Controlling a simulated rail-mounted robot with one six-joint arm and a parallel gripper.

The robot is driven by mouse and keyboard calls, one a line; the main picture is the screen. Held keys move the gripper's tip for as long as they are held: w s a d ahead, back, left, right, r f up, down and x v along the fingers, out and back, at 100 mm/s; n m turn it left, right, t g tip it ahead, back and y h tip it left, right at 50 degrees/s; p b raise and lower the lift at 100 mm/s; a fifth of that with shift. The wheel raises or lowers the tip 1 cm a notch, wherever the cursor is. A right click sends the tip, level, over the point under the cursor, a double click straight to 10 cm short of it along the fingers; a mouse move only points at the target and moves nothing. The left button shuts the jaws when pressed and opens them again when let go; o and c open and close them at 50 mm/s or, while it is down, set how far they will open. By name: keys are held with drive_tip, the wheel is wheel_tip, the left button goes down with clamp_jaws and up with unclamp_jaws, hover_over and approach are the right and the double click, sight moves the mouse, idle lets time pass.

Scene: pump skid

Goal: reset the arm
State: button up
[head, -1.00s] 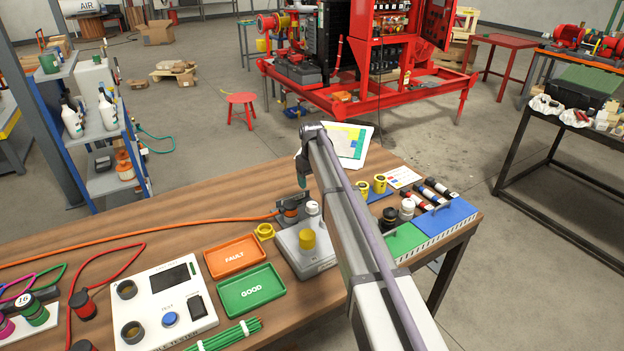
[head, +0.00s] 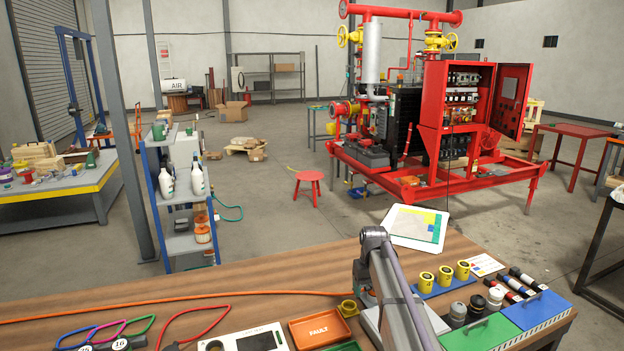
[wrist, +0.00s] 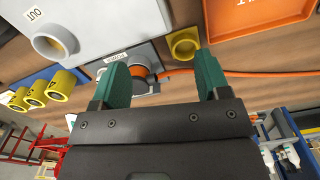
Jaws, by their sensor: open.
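My gripper (wrist: 161,75) is open, its two green fingers apart with nothing gripped between them. An orange cable (wrist: 240,73) runs from the plug to the right. In the head view, my arm reaches over the bench to the grey box, and the arm and its wrist largely hide the gripper and the plug. The orange cable (head: 180,299) lies across the bench toward the left.
A yellow ring (head: 348,308) and the orange FAULT tray (head: 320,330) lie close left of my arm. Yellow cylinders on a blue holder (head: 444,286), dark and white caps, and green and blue boxes (head: 530,311) stand to the right. A tablet (head: 418,226) is at the bench's back edge.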

drive_tip(key=s+m, duration=0.2)
drive_tip(key=s, duration=3)
drive_tip(key=shift+a, duration=0.35)
drive_tip(key=shift+s, duration=0.1)
